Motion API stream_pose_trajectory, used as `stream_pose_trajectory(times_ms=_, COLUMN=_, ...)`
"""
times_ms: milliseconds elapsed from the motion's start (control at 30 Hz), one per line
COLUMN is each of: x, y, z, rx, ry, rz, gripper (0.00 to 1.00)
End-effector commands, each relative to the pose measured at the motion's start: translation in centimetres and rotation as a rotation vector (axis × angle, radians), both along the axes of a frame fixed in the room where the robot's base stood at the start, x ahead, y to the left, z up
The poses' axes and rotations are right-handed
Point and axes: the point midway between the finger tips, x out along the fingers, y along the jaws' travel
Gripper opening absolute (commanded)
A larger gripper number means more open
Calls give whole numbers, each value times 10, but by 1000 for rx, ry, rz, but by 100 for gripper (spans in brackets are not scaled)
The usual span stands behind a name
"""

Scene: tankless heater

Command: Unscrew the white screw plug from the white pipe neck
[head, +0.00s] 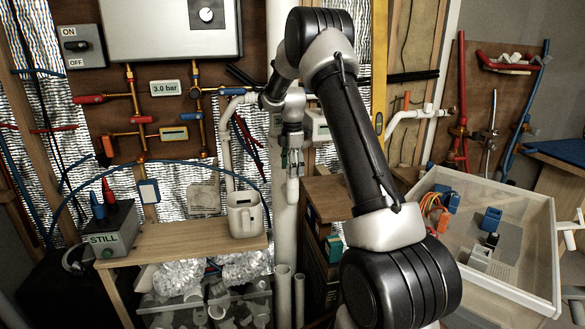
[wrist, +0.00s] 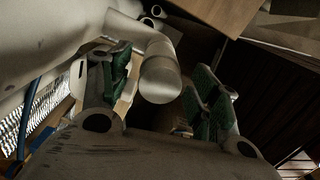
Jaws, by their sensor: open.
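In the wrist view the white screw plug (wrist: 160,82) is a pale rounded cylinder at the end of the white pipe neck (wrist: 125,27), which branches off a thick white pipe. My gripper (wrist: 160,68) is open, with one green-padded finger on each side of the plug. A gap shows between the plug and the right pad; the left pad is closer, and I cannot tell whether it touches. In the head view my gripper (head: 292,160) is at the thick white standing pipe (head: 285,225), and the arm and fingers largely hide the neck and plug.
A pale crate (head: 520,285) with several parts is at right. A brown cabinet (head: 335,195) stands close right of the pipe.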

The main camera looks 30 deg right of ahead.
Motion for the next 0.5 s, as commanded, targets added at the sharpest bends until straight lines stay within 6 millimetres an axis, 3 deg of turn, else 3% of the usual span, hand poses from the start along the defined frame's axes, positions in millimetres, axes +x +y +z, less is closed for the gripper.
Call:
stream_pose_trajectory(times_ms=233, x=1, y=0, z=9, rx=0, ry=-2, rz=0, gripper=62)
stream_pose_trajectory(times_ms=500, x=1, y=0, z=52, rx=0, ry=-3, rz=0, gripper=62)
